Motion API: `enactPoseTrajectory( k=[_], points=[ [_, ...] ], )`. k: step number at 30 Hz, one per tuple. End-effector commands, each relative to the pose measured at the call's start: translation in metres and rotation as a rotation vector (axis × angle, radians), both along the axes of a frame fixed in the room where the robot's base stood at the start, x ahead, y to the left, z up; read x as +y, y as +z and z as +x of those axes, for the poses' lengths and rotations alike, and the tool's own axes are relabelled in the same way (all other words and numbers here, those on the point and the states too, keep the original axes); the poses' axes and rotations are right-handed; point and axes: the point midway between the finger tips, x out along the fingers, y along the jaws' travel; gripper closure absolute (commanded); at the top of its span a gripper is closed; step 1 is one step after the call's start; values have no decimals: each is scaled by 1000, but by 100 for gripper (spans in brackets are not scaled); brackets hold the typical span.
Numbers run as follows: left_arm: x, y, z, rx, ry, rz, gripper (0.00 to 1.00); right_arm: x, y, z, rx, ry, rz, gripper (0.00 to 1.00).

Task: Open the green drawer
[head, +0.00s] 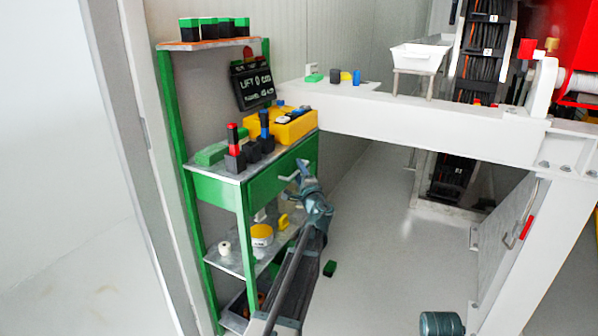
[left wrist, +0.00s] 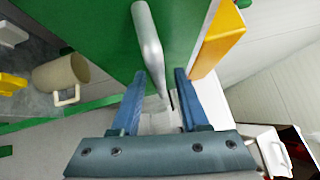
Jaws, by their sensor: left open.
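The green drawer (head: 268,189) sits under the top of the green shelf unit and looks shut. Its light metal handle (head: 288,177) is on the front face. My left gripper (head: 303,168) is open right in front of the drawer, at the handle. In the left wrist view the green drawer front (left wrist: 95,35) fills the top. The grey handle (left wrist: 149,45) runs down between the two blue fingers of the open gripper (left wrist: 159,75). I cannot tell whether the fingers touch it.
A yellow case (head: 290,127), black holders with red and blue items (head: 263,145) and a green box (head: 212,152) stand on the unit's top. A yellow-lidded tub (head: 261,235) and a beige mug (left wrist: 62,75) are below. A green block (head: 330,268) lies on the floor.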

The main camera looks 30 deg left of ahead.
Motion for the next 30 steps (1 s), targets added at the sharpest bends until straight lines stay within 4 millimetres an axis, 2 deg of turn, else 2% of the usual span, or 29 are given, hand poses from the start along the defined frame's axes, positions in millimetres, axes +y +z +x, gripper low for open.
enactPoseTrajectory(
  k=[3, 9, 11, 30],
  points=[
    [0, 0, 0, 0, 0, 0, 55, 0, 0, 0, 0, 0, 0, 50],
    [0, 0, 0, 0, 0, 0, 91, 0, 0, 0, 0, 0, 0, 50],
    [0, 0, 0, 0, 0, 0, 100, 0, 0, 0, 0, 0, 0, 50],
    [0, 0, 0, -1, 0, -1, 100, 0, 0, 0, 0, 0, 0, 50]
  ],
)
